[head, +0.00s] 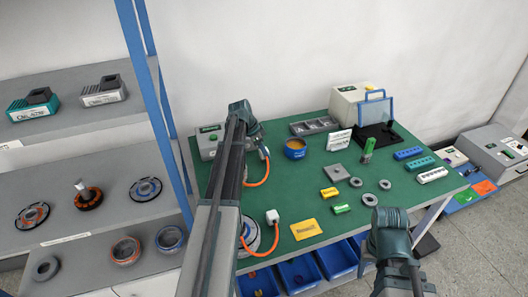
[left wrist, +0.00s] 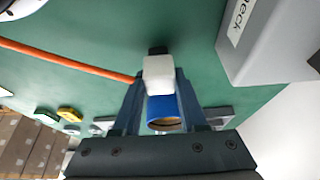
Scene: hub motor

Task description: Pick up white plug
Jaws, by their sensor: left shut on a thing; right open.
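My left gripper (head: 263,152) is over the back left of the green table. In the left wrist view its fingers (left wrist: 156,82) are shut on a white plug (left wrist: 158,74) with a dark tip, and an orange cable (left wrist: 70,60) runs off to the left. In the head view that plug is mostly hidden by the gripper, and its cable (head: 261,176) hangs in a curve below. A second white plug (head: 272,216) with an orange cable is nearer the front, beside a partly hidden round motor. My right gripper (head: 389,217) is open and empty near the table's front edge.
A blue tub (head: 295,154) stands right of my left gripper; a grey box (head: 209,150) stands left. Grey rings, yellow and green blocks and a yellow card (head: 306,229) lie on the table (head: 316,185). A shelf (head: 60,133) is at the left.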

